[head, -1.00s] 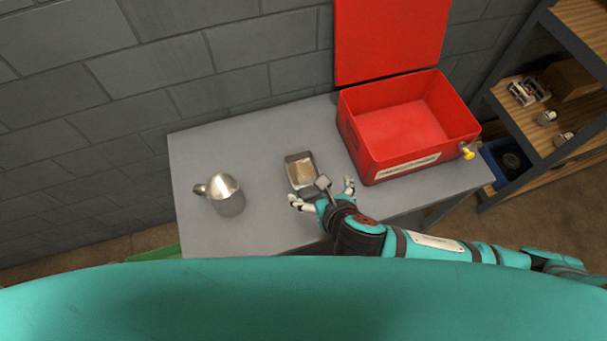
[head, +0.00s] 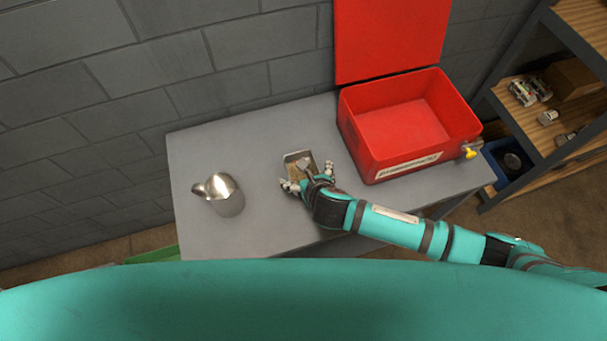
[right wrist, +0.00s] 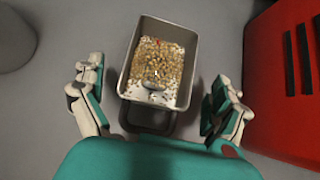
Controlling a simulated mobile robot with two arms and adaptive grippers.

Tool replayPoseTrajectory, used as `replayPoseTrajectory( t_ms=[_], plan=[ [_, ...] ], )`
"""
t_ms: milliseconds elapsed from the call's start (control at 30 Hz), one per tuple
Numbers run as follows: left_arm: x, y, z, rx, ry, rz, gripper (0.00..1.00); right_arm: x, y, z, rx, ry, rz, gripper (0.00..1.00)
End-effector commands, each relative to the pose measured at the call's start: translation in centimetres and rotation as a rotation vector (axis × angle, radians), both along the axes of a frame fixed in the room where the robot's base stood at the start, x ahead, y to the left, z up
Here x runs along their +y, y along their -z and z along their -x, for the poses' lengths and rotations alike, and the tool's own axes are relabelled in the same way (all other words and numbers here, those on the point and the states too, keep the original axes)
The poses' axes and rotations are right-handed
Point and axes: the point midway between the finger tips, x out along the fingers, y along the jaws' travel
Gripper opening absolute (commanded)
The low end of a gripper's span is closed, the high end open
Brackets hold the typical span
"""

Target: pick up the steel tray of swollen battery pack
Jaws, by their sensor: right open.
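The steel tray (head: 298,155) is a small open rectangular pan on the grey table. In the right wrist view the tray (right wrist: 130,62) holds tan granules (right wrist: 157,65), with a tiny red spot near the far end and a greyish patch at the near end. I cannot make out a battery pack among them. My right gripper (head: 308,177) is over the near part of the tray. In the right wrist view the right gripper (right wrist: 155,102) is open, one finger on each side of the tray, with gaps between. My left gripper is not in view.
An open red box (head: 375,155) with a raised lid (head: 390,35) stands right of the tray. A metal jug (head: 227,198) stands to the left. The grey table (head: 250,150) is clear between jug and tray. A shelf (head: 540,125) stands at the far right.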

Motion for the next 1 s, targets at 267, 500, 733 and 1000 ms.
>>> replayPoseTrajectory(
  t_ms=[267, 500, 733, 1000],
  plan=[
    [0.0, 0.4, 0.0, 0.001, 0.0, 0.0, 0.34, 0.8, 2.4, -2.2, -0.002, 0.0, -0.001, 1.0],
    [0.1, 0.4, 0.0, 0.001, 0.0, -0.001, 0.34, 0.8, 2.5, -2.3, -0.001, 0.0, 0.0, 0.99],
    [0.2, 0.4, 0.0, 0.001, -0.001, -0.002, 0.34, 0.8, 2.5, -2.3, -0.001, 0.0, 0.0, 0.69],
    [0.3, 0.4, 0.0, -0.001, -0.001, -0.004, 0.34, 0.8, 2.5, -2.2, 0.0, 0.0, 0.0, 0.42]
  ],
)
